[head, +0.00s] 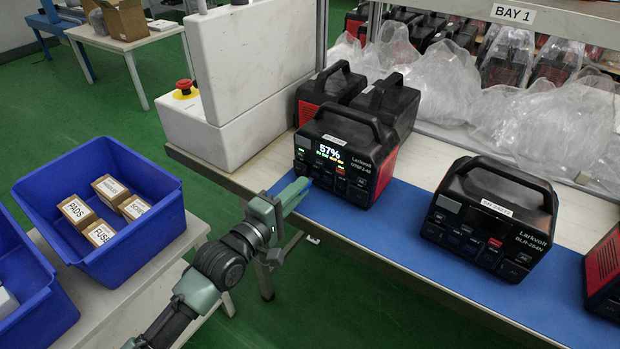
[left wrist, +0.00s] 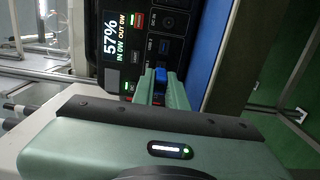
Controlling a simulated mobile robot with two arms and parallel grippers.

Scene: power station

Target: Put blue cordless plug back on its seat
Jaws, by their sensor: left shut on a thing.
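The blue cordless plug (left wrist: 161,77) shows between my left fingertips in the left wrist view, close to the lower front panel of a power station. My left gripper (head: 301,189) is shut on it, and it also shows in the left wrist view (left wrist: 160,88). In the head view the fingers mostly hide the plug. The red and black power station (head: 345,150) has a lit display reading 57%. I cannot tell whether the plug touches the panel, and its seat cannot be made out. My right gripper is out of view.
A black power station (head: 488,218) stands to the right on the blue mat (head: 400,222). More stations (head: 388,105) stand behind the lit one. A white machine with a red button (head: 186,87) is at the left. A blue bin (head: 150,225) holds small boxes.

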